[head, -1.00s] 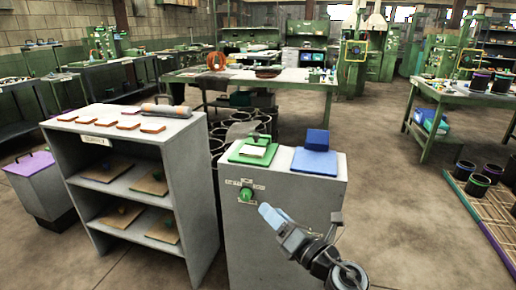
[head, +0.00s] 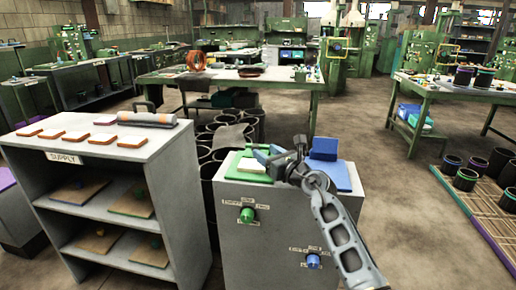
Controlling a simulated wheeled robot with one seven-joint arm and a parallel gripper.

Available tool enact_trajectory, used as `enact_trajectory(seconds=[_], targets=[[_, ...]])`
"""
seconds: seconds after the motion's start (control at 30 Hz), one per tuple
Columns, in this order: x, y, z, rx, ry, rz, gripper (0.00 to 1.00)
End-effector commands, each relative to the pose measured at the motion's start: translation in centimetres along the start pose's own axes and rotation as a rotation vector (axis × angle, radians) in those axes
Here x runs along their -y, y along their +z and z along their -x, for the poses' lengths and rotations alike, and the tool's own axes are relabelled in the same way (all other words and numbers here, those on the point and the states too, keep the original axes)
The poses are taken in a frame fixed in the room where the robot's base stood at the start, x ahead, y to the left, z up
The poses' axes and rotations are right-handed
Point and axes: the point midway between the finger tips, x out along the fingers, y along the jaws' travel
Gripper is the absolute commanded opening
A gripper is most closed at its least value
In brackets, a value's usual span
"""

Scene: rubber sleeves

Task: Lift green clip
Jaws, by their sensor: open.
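On top of the grey cabinet (head: 272,257), a green flat piece (head: 236,174) bears a small white block (head: 252,165); it may be the green clip, but I cannot tell for certain. A green knob (head: 247,215) sits on the cabinet's front under a small label. My gripper (head: 260,155) is over the right part of the green piece and hides some of it. It is open, with nothing visible between its fingers. Whether it touches the piece or the block I cannot tell.
A blue plate with a raised blue block (head: 323,149) lies right of the green piece, partly behind my arm. A blue knob (head: 313,261) is on the cabinet front. A grey supply shelf (head: 165,150) stands left, with several tiles and a grey roll on top. Black bins (head: 208,183) stand behind.

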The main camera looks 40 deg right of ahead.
Motion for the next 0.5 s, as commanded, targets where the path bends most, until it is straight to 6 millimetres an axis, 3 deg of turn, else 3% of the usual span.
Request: enact_trajectory(seconds=[0.2, 0.5], targets=[[-0.1, -0.1, -3.1, -0.001, 0.002, 0.000, 0.54], [-0.1, 0.0, -4.4, 0.000, 0.001, -0.001, 0.54]])
